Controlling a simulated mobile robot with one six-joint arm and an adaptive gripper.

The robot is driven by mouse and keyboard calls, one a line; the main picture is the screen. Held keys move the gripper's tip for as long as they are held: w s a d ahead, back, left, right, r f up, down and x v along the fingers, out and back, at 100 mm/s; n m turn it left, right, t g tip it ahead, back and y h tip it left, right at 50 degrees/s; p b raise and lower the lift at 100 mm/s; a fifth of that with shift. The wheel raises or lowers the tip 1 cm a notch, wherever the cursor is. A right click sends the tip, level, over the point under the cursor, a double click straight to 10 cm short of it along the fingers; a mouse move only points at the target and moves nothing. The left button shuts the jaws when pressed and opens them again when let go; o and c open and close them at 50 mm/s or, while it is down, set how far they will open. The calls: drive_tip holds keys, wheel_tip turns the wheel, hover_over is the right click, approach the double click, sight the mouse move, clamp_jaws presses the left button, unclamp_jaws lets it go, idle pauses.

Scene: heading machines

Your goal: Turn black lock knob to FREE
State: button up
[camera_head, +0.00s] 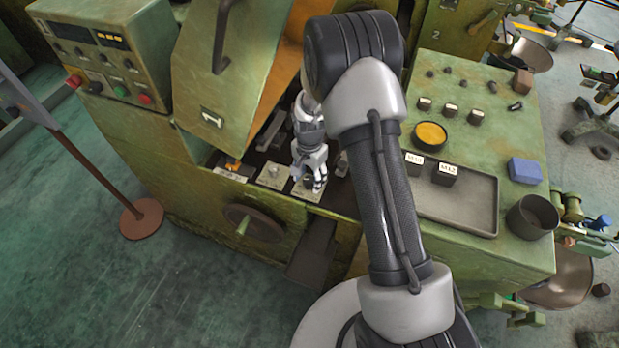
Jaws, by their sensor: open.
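My gripper (308,180) reaches down into the open front bay of the green machine marked 1. Its fingers are open, with the tips close over a pale plate (311,194) at the bay's front edge. A small dark shape, possibly the black lock knob (308,182), shows between the fingertips. The fingers hide most of it, and I cannot tell whether they touch it or which way it points. The lettering on the plate is too small to read.
Another pale plate (271,177) with a small knob lies just left. A raised green cover (232,80) stands over the bay. A handwheel (254,222) sits on the front below. A green bench (520,255) with a tray (470,216) is at right.

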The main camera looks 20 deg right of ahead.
wheel_tip(320, 180, up, 11)
idle(0.3)
idle(0.4)
wheel_tip(320, 180, up, 9)
drive_tip(key=n+t, duration=0.1)
drive_tip(key=n, duration=0.1)
hover_over(310, 180)
drive_tip(key=s, duration=0.3)
drive_tip(key=s+r+n+t, duration=0.1)
drive_tip(key=s+r+n, duration=0.2)
drive_tip(key=s+r, duration=0.5)
drive_tip(key=s+r+n+t, duration=0.1)
drive_tip(key=s+r+n, duration=0.1)
drive_tip(key=s, duration=0.6)
drive_tip(key=s+r+n+t, duration=0.1)
drive_tip(key=s+r+n, duration=0.2)
drive_tip(key=s+r, duration=0.2)
drive_tip(key=s, duration=0.3)
drive_tip(key=shift+s+t, duration=0.3)
drive_tip(key=shift+s, duration=0.05)
drive_tip(key=shift+a, duration=0.1)
drive_tip(key=shift+c, duration=0.5)
